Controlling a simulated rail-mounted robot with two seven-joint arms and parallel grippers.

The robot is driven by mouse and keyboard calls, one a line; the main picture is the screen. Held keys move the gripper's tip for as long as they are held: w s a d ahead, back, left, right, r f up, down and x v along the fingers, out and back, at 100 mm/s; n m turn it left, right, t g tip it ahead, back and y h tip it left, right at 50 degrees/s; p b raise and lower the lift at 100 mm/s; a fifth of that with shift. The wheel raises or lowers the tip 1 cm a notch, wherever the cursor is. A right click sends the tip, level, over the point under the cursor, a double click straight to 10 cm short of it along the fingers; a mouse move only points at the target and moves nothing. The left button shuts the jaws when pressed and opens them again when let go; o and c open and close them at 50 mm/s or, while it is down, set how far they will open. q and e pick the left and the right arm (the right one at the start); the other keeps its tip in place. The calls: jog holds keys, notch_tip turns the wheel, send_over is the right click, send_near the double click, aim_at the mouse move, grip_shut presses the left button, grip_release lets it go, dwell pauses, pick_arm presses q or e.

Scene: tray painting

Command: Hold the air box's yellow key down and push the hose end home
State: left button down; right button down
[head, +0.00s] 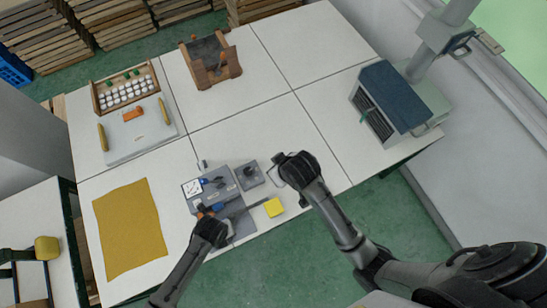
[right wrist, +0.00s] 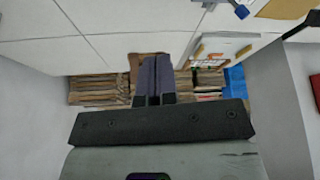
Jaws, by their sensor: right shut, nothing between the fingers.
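The grey air box (head: 226,187) stands near the table's front edge, with a white gauge face and blue and orange parts. A yellow pad (head: 274,207), apparently the yellow key, shows at the end of a dark bar to its right. My left gripper (head: 211,214) is low at the box's front, beside a small blue piece (head: 218,207) that may be the hose end. Its fingers are too small to tell whether they grip. My right gripper (head: 282,162) is right of the box, apart from the yellow pad; its fingers (right wrist: 152,75) are shut and empty.
A grey block with a dark knob (head: 249,173) stands beside the box. A mustard cloth (head: 130,228) lies at left. A white tray (head: 142,131), a rack of white pots (head: 124,91) and a wooden holder (head: 209,62) stand farther back. A blue-topped unit (head: 394,97) stands at right.

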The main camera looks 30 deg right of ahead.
jog(key=w+a+f+g, duration=0.2)
jog(key=a+f+g, duration=0.15)
jog(key=f, duration=0.65)
jog(key=m+g+h, duration=0.1)
jog(key=g, duration=0.1)
send_over(274, 207)
jog(key=f, duration=1.2)
jog(key=shift+s+f, duration=0.3)
jog(key=shift+w+m+t, duration=0.25)
jog(key=shift+w+m, duration=0.05)
jog(key=shift+m, duration=0.6)
jog(key=shift+f, duration=0.15)
